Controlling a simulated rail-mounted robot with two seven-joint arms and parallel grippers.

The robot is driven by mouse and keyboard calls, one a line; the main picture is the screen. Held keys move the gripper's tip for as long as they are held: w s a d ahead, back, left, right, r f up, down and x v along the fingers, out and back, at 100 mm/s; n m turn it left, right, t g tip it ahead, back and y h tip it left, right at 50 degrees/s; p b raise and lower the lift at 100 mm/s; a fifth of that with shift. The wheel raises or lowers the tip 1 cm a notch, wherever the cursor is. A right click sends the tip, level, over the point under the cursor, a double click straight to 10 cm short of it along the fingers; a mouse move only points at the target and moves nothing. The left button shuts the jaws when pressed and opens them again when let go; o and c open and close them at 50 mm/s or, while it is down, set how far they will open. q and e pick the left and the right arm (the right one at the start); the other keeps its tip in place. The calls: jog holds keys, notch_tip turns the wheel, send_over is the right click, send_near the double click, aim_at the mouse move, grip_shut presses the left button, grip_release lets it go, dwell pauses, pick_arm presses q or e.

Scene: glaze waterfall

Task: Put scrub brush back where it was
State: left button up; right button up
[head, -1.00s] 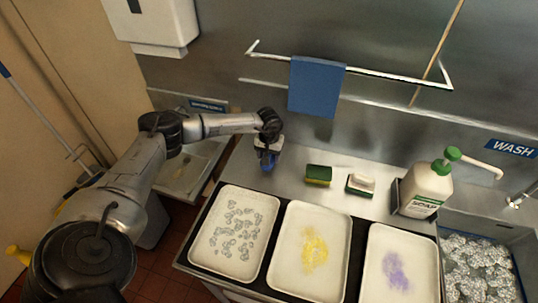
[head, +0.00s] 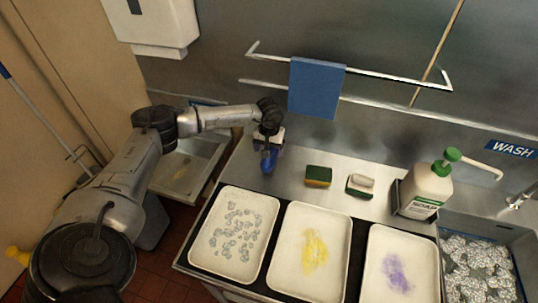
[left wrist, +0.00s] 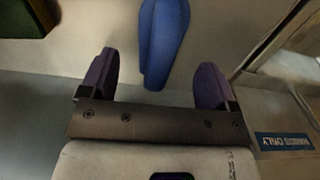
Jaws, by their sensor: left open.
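A blue, long, rounded thing (head: 268,160), likely the scrub brush, is on the steel counter (head: 295,155) at its left end. My left gripper (head: 268,148) is right at it, on the wall side, with its fingers small and partly hidden in the head view. In the left wrist view the gripper (left wrist: 155,85) is open, with two purple fingertips apart. The blue thing (left wrist: 163,40) lies ahead between and beyond them, with a visible gap to both fingers. Its far end is cut off by the frame. My right gripper is not in view.
A green-and-yellow sponge (head: 318,176) and a white-topped block (head: 360,186) lie right of the blue thing. A soap bottle (head: 427,187) stands farther right. Trays (head: 234,277) line the front. A blue towel (head: 316,88) hangs on a wall rail above.

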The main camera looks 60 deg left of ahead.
pick_arm(q)
notch_tip(320, 180, up, 8)
dwell(0.4)
dwell(1.6)
